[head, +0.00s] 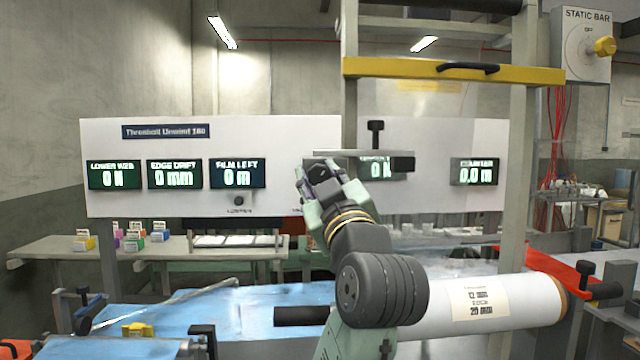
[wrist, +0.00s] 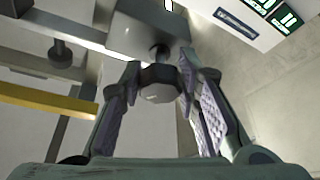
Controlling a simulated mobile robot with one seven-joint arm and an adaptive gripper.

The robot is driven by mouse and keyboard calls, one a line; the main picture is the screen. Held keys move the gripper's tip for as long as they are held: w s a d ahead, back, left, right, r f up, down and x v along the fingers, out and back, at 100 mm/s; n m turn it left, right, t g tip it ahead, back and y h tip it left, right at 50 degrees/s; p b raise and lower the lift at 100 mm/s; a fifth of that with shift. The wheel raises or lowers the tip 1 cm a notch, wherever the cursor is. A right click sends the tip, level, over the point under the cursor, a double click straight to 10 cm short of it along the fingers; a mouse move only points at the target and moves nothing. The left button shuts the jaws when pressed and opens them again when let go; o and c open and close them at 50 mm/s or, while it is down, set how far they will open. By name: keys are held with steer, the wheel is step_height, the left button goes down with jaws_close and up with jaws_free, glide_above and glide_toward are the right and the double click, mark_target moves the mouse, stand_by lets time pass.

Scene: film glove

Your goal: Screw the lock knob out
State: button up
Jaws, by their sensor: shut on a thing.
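My gripper (head: 318,170) reaches up in front of the white panel, at the left end of a grey horizontal bar (head: 345,153). In the wrist view the two fingers (wrist: 159,84) are shut on a dark round knob (wrist: 160,90) with a grey end face. A short stem behind the knob runs to a grey block (wrist: 148,35). In the head view my fingers mostly hide this knob. A second black knob (head: 376,127) stands upright on the bar, and it also shows in the wrist view (wrist: 60,52) at left, apart from my gripper.
A yellow beam (head: 420,69) with a black handle crosses above. The white panel (head: 270,140) with green displays stands behind. A white film roll (head: 490,305) lies at lower right beyond my arm. Blue film (head: 190,312) covers the lower left.

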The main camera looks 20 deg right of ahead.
steer(key=n+y, duration=0.1)
steer(key=n, duration=0.1)
steer(key=n+y, duration=0.1)
steer(key=n, duration=0.1)
steer(key=shift+s+d+n+g, duration=0.1)
steer(key=shift+d+n+g, duration=0.05)
steer(key=shift+n+g, duration=0.2)
steer(key=shift+r+n+g+y, duration=0.1)
steer(key=shift+n+g+y, duration=0.25)
steer(key=shift+n, duration=0.85)
steer(key=shift+n+g+y, duration=0.2)
steer(key=shift+n+y, duration=0.25)
steer(key=shift+n, duration=0.7)
steer(key=o, duration=1.2)
steer(key=s, duration=0.4)
steer(key=s+f, duration=0.1)
steer(key=s, duration=0.2)
steer(key=s+f, duration=0.1)
steer(key=s, duration=0.3)
steer(key=shift+s+d, duration=0.35)
